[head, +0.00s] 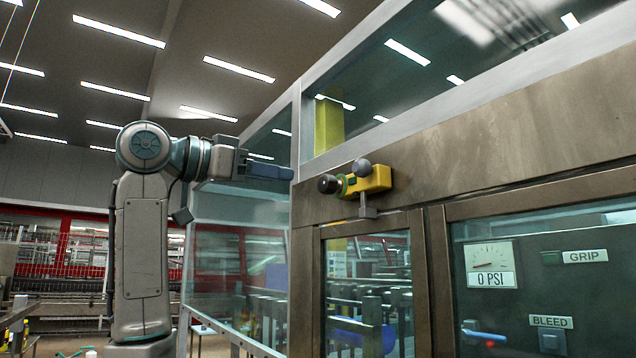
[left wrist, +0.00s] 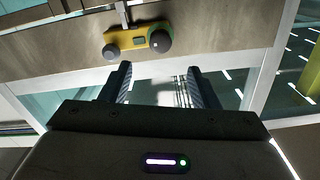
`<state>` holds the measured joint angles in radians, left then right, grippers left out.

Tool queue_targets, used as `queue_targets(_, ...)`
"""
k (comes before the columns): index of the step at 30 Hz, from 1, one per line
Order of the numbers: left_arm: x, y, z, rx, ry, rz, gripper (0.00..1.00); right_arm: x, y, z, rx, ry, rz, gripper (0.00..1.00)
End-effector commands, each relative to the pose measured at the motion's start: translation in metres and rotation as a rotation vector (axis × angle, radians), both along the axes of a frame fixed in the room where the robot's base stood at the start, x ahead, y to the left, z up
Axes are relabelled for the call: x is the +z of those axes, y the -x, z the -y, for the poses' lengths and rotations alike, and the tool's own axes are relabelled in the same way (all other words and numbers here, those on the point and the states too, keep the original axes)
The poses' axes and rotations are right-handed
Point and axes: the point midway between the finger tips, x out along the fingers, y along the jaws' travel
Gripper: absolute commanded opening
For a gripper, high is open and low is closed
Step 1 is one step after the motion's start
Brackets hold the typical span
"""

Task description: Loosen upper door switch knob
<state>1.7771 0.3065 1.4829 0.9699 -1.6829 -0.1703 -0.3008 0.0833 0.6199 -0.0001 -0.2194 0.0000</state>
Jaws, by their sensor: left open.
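The yellow door switch (head: 376,178) is mounted on the brown metal beam above the narrow door. A dark round knob (head: 328,184) with a green collar sticks out at its left, and a grey ball-shaped knob (head: 361,168) sits at its top. My left gripper (head: 291,173) is open and empty, left of the switch and apart from it, fingers pointing right. In the left wrist view the switch (left wrist: 138,42) lies beyond the open fingertips (left wrist: 159,68), with a round knob at each end. My right gripper is not in view.
The narrow glazed door (head: 368,285) stands below the switch. At right, a panel carries a gauge (head: 490,262) reading 0 PSI, and GRIP and BLEED labels. Glass panes and a white frame post (head: 296,130) stand close to my left gripper.

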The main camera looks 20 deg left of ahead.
Motion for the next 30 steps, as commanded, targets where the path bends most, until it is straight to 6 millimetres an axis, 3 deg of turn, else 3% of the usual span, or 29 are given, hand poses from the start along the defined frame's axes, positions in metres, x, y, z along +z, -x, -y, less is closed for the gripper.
queue_targets(15, 0.003, -0.07, 0.055, -0.001, 0.0, -0.003, 0.55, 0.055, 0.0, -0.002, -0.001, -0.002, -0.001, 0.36)
queue_targets(29, -0.001, -0.081, 0.063, 0.001, 0.0, -0.001, 0.55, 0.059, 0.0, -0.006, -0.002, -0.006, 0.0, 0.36)
queue_targets(30, -0.001, -0.081, 0.063, 0.001, 0.0, -0.001, 0.5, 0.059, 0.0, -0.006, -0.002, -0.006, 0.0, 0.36)
